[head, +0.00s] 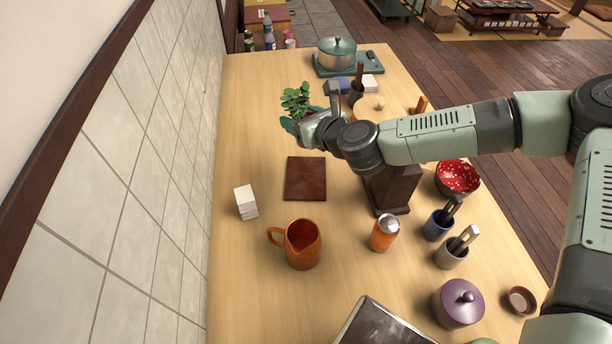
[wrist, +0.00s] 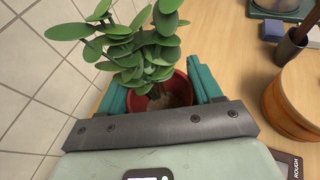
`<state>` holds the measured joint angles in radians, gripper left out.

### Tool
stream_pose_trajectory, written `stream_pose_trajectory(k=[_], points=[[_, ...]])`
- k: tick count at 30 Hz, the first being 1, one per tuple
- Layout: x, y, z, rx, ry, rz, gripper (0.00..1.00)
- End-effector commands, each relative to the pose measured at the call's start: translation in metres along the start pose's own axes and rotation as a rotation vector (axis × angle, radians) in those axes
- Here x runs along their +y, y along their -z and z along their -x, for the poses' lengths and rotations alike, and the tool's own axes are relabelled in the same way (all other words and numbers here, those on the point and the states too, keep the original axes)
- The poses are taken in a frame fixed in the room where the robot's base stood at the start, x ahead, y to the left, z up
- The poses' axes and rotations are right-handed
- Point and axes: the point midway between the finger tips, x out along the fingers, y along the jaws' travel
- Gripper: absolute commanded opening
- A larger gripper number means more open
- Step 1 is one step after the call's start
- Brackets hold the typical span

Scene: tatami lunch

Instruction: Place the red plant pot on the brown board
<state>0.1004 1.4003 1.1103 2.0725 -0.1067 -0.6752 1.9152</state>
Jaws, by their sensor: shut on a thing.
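The red plant pot (wrist: 178,109) holds a leafy green plant (wrist: 140,45) and shows in the wrist view between my gripper's teal fingers. My gripper (head: 298,124) is shut on the pot, with one finger on each side of its rim. In the head view the plant's leaves (head: 297,99) rise beyond the gripper, and the pot is mostly hidden behind it. The brown board (head: 305,179) lies flat and bare on the table, nearer the head camera than my gripper. I cannot tell how high the pot is above the table.
A pot on a stove (head: 337,54) is at the back. The tiled wall borders the left.

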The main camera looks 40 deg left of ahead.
Motion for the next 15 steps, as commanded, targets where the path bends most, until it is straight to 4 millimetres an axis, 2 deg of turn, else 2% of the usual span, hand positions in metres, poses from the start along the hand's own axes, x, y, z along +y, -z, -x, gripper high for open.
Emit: stream_pose_trajectory(k=[1, 15], points=[[0.001, 0.011, -0.004, 0.0, -0.001, -0.003, 0.29], [0.0, 0.083, -0.03, -0.001, 0.0, 0.0, 0.29]])
